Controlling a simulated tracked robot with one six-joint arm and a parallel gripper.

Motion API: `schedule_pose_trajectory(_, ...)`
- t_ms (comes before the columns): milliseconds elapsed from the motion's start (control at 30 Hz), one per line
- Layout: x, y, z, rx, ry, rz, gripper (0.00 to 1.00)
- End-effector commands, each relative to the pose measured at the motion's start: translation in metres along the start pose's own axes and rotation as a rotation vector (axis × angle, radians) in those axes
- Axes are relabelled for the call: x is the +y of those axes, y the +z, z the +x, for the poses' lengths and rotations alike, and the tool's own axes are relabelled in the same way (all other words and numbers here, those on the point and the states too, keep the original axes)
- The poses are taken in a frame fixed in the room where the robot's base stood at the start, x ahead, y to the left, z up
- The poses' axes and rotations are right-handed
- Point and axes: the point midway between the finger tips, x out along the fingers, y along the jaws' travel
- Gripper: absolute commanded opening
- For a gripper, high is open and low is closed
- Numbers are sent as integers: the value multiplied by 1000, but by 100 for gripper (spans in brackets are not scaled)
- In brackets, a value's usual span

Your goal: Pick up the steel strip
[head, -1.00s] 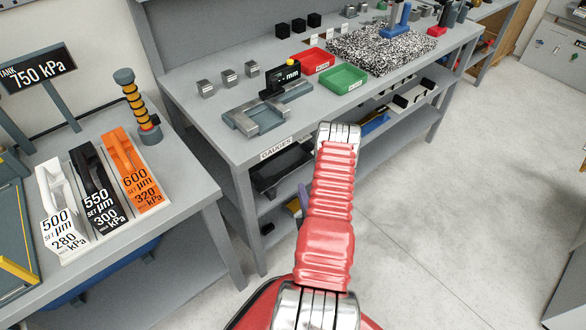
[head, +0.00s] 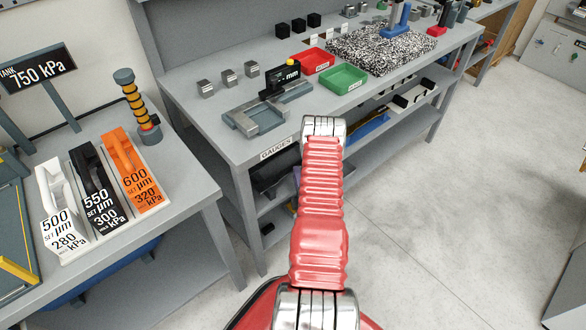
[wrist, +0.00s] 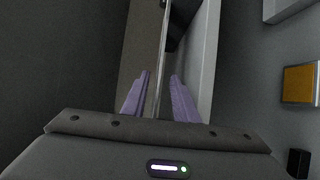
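In the wrist view my gripper (wrist: 160,74) has two purple fingers standing apart. A thin, bright line, apparently the steel strip seen nearly edge-on (wrist: 162,55), runs lengthwise between them. A gap shows between it and each finger, so the gripper is open. I cannot make out the strip's face or its ends. I cannot pick out the strip in the head view.
The gauges bench (head: 215,138) has lower shelves behind my arm. On top are a grey fixture with a display (head: 262,112), a red tray (head: 314,62) and a green tray (head: 345,78). White, black and orange set blocks (head: 130,170) stand at left.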

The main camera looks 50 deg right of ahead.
Motion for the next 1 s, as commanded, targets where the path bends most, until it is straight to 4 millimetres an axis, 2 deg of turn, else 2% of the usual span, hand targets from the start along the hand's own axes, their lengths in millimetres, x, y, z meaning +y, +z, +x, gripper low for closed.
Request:
schedule_pose_trajectory(267,0,0,1,1,0,0,27)
schedule_pose_trajectory(367,0,-2,8,2,2,-1,27)
schedule_pose_trajectory(700,0,-4,48,2,1,-1,27)
schedule_pose_trajectory(1000,0,-4,52,1,0,0,27)
